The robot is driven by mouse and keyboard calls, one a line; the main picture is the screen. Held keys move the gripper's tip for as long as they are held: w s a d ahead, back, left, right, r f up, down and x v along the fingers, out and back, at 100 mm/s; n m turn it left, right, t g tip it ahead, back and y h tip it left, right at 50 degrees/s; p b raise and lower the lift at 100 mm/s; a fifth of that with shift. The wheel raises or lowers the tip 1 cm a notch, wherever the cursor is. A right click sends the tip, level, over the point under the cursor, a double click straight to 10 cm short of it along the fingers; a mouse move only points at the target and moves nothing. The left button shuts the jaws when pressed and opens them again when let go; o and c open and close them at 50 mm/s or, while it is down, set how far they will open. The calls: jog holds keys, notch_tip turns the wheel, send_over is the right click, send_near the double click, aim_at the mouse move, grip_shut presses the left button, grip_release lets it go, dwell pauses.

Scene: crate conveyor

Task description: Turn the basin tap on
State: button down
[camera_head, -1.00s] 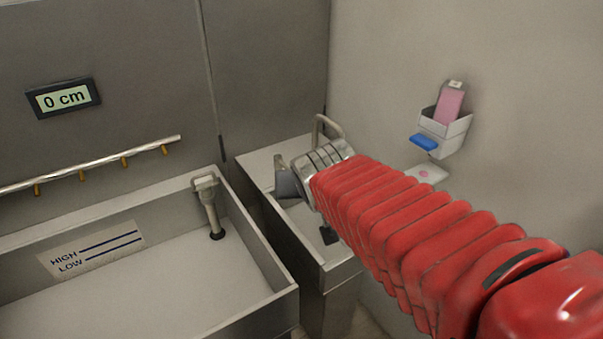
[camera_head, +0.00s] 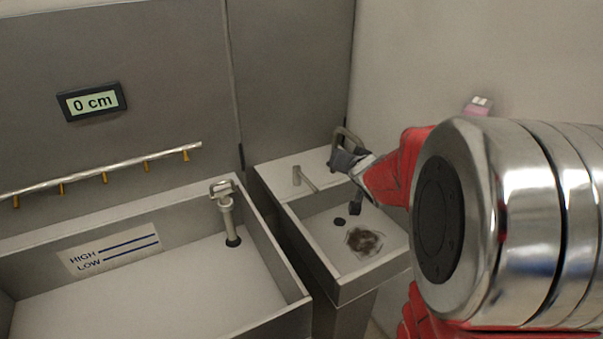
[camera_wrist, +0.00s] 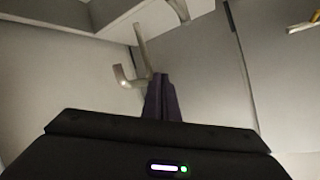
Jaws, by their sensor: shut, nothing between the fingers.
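The small grey basin (camera_head: 290,235) stands right of the large trough in the head view. A curved metal tap pipe (camera_head: 348,133) rises at its back, its lower part hidden by my gripper. A thin grey lever-like piece (camera_head: 308,180) stands at the basin's back left. My gripper (camera_head: 340,160) is shut and empty, close in front of the curved pipe; I cannot tell whether they touch. In the wrist view, my shut fingers (camera_wrist: 159,84) are beside a bent metal piece (camera_wrist: 142,50). I see no water running.
The large trough (camera_head: 290,262) with its own upright pipe (camera_head: 227,215) is on the left. A display (camera_head: 92,102) reads 0 cm above a rail (camera_head: 105,171). A dark brown patch (camera_head: 364,241) marks the basin's floor. A pink item (camera_head: 479,105) is at the right wall.

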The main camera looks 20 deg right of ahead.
jog(key=d+f+m+t+y, duration=0.1)
jog(key=d+f+m+y, duration=0.1)
jog(key=f, duration=0.4)
jog(key=s+d+f+m+t+y, duration=0.1)
jog(key=d+f+m+t+y, duration=0.1)
jog(key=d+f+y, duration=0.2)
jog(key=shift+s+f+y, duration=0.25)
jog(key=shift+f+y, duration=1.05)
jog(key=shift+f, duration=0.45)
jog(key=shift+w+a, duration=0.1)
jog(key=shift+w, duration=0.05)
jog(key=w+a+f, duration=0.1)
jog(key=w+a, duration=0.6)
jog(key=w, duration=0.1)
jog(key=shift+w, duration=0.4)
jog(key=shift+f, duration=0.1)
